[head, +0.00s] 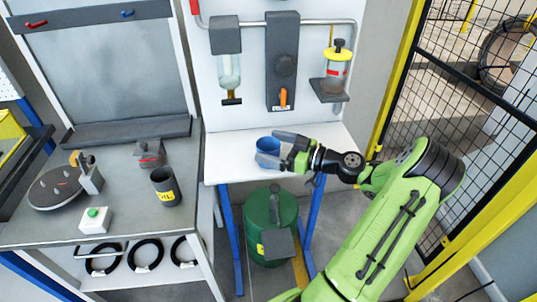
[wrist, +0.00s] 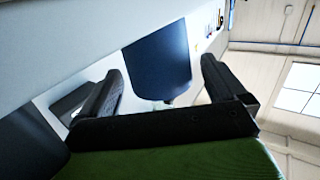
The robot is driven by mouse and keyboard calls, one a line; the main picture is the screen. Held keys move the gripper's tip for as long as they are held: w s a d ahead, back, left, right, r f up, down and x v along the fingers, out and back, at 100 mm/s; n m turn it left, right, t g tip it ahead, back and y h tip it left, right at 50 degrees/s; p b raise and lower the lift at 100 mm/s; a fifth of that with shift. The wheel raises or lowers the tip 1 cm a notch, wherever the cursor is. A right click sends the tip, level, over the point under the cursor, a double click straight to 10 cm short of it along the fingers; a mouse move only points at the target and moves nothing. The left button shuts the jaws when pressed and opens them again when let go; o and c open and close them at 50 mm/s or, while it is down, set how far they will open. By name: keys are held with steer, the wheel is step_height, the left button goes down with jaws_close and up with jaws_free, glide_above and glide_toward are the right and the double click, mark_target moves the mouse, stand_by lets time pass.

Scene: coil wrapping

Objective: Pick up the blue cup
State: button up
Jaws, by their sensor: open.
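The blue cup (head: 267,147) stands on the small white table (head: 225,160) in the head view, and my gripper partly hides it. My gripper (head: 268,150) is at the cup, reaching in from the right, with its jaws apart. In the wrist view the blue cup (wrist: 160,62) shows just beyond and between the two dark fingers of my gripper (wrist: 160,85). The fingers are open, and I cannot tell whether either one touches the cup.
A dispenser panel (head: 262,100) stands behind the white table. A green drum (head: 270,228) is below it. Yellow-framed fencing (head: 400,70) is at right.

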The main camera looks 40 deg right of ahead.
mark_target(258, 143)
steer(key=x, duration=0.3)
steer(key=shift+w+a+f, duration=0.1)
steer(key=shift+w+a, duration=0.05)
steer(key=shift+w, duration=0.1)
steer(key=shift+s, duration=0.1)
steer(key=shift+c, duration=0.2)
steer(key=c, duration=1)
step_height(258, 143, up, 7)
steer(key=p, duration=0.1)
steer(key=shift+s+a+b, duration=1.1)
steer(key=shift+s+a, duration=0.8)
steer(key=shift+s, duration=0.85)
steer(key=shift+s+a+b, duration=1.15)
steer(key=shift+s+a, duration=0.7)
steer(key=shift+s, duration=0.9)
steer(key=shift+s+a+b, duration=1.1)
steer(key=shift+s+a, duration=0.8)
steer(key=shift+s, duration=0.85)
